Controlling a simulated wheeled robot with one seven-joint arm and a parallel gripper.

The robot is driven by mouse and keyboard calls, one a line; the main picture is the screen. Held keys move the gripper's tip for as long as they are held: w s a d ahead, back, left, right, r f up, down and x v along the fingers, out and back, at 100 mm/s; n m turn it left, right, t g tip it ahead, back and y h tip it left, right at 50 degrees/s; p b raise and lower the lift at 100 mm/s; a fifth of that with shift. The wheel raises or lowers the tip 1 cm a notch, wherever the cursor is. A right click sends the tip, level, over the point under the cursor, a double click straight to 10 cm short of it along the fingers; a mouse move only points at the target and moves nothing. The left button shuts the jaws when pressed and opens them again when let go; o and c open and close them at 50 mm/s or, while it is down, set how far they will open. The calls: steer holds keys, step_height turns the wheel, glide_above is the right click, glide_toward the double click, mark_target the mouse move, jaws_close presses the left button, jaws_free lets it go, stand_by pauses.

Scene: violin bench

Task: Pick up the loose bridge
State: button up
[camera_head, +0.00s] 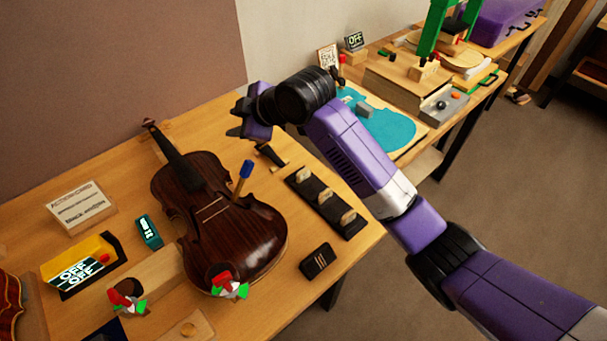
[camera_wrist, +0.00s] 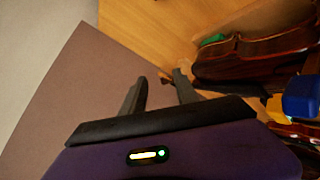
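A brown violin (camera_head: 222,225) lies on the bench at the left, and its body also shows at the upper right of the wrist view (camera_wrist: 250,62). A black holder (camera_head: 313,205) right of the violin carries three pale wooden pieces that look like bridges (camera_head: 322,196). I cannot tell which piece, if any, is the loose bridge. My gripper (camera_head: 240,125) is above the bench, beyond the violin's right side and apart from the holder. In the wrist view its two fingers (camera_wrist: 160,76) stand apart with nothing clearly held between them.
A blue-handled tool (camera_head: 244,170) stands up at the violin. A small dark block (camera_head: 317,260) lies near the bench's right edge. A second workbench (camera_head: 470,105) stands behind my arm.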

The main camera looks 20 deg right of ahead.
steer(key=s+d+f+n+g+h, duration=0.2)
steer(key=s+d+f+n+g, duration=0.1)
steer(key=d+f+n+g, duration=0.15)
steer(key=n+g+h, duration=0.2)
steer(key=g+h, duration=0.1)
steer(key=g, duration=0.1)
glide_above(302, 172)
steer(key=shift+w+d, duration=0.1)
steer(key=shift+d+f+n+g, duration=0.15)
steer(key=shift+f+n+g, duration=0.1)
steer(key=shift+s+f, duration=0.2)
steer(key=shift+f, duration=0.65)
steer(key=f, duration=0.2)
steer(key=f+p, duration=0.1)
steer(key=f, duration=0.2)
steer(key=shift+w+a+f, duration=0.1)
steer(key=shift+a+f, duration=0.1)
steer(key=shift+f, duration=0.1)
jaws_close()
